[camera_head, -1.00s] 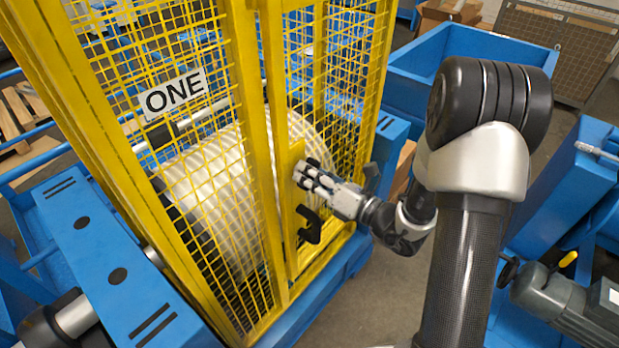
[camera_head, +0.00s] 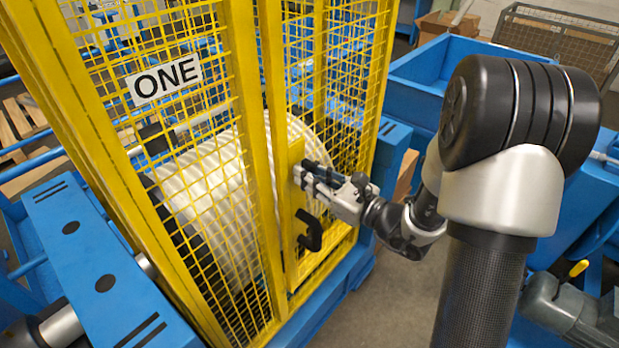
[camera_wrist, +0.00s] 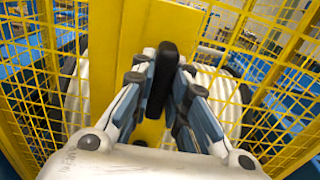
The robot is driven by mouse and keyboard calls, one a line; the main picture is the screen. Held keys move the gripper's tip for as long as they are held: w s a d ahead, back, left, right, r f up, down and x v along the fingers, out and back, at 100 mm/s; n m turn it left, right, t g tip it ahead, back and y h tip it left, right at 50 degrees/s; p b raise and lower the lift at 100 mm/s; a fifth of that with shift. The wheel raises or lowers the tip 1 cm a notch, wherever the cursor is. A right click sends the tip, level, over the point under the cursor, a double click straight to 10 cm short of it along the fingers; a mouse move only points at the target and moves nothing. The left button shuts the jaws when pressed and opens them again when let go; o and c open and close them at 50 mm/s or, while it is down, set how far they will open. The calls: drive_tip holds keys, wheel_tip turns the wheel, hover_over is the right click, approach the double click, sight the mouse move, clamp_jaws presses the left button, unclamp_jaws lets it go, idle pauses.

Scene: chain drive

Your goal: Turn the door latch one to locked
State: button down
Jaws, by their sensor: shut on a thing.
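The door latch is a black bar (camera_wrist: 162,80) on a yellow plate (camera_head: 297,158) of the mesh guard door under the white ONE sign (camera_head: 164,80). In the wrist view the bar stands nearly upright between my fingers, roughly along the yellow upright behind it. My gripper (camera_wrist: 160,88) is shut on the bar, one finger on each side. In the head view my gripper (camera_head: 304,178) reaches the plate from the right, and its fingers hide most of the latch. A black curved handle (camera_head: 311,232) sits just below, apart from my fingers.
Yellow mesh panels surround a large white ribbed drum (camera_head: 215,185). Blue machine frames (camera_head: 112,270) stand at the lower left and a blue bin (camera_head: 425,75) behind at the right. Grey floor (camera_head: 385,290) is open below my arm.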

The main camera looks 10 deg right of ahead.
idle(0.4)
drive_tip(key=c, duration=1.6)
unclamp_jaws()
drive_tip(key=shift+o, duration=0.2)
drive_tip(key=v, duration=1.2)
